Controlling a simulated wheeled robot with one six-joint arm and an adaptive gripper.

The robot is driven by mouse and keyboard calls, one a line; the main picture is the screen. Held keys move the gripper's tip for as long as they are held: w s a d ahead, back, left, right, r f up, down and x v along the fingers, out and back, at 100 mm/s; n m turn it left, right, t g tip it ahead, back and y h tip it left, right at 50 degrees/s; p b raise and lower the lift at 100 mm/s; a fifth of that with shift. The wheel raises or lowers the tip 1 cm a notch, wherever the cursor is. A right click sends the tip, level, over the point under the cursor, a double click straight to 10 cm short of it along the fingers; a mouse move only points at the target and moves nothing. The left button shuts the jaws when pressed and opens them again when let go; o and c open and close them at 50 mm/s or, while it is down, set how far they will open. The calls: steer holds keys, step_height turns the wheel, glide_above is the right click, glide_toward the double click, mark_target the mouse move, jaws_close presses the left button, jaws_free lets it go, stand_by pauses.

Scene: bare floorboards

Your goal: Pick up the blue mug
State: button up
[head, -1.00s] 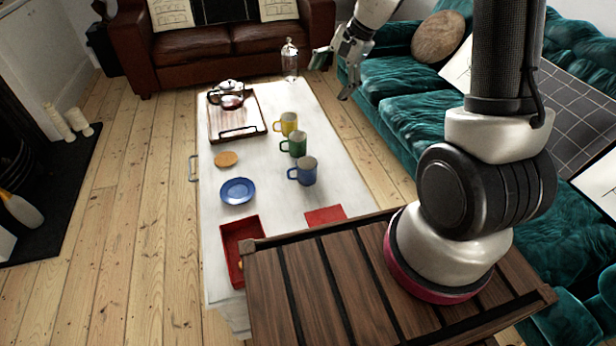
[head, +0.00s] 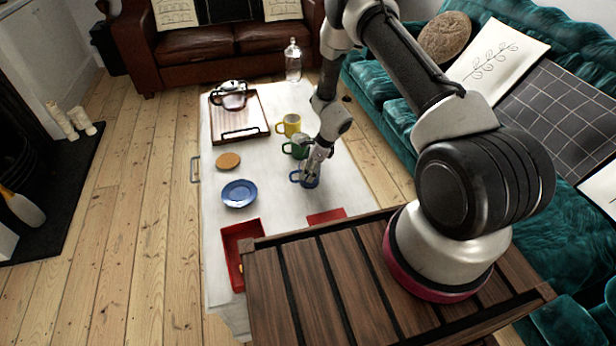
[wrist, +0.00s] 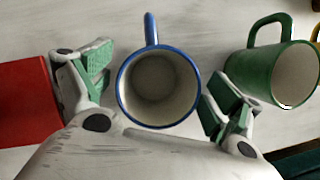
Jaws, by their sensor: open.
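The blue mug (wrist: 158,85) stands upright on the white table, seen from above in the wrist view with its handle pointing to the top of the picture. In the head view the mug (head: 310,182) is partly hidden behind my gripper. My gripper (wrist: 155,82) is open, with one green-padded finger on each side of the mug. The left finger is a little apart from the mug; the right finger is close to its rim, and I cannot tell if it touches. In the head view my gripper (head: 316,165) points down over the mug.
A green mug (wrist: 280,70) stands close to the right finger. A yellow mug (head: 289,124) is farther back. A red mat (head: 327,216), a red box (head: 229,240), a blue plate (head: 239,193), a coaster (head: 228,161) and a tray (head: 259,110) with a teapot are nearby.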

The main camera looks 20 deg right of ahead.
mark_target(306, 185)
steer(key=x, duration=0.3)
steer(key=shift+a+f, duration=0.1)
steer(key=shift+f, duration=0.1)
steer(key=shift+c, duration=0.3)
steer(key=c, duration=1.1)
steer(key=shift+r, duration=0.1)
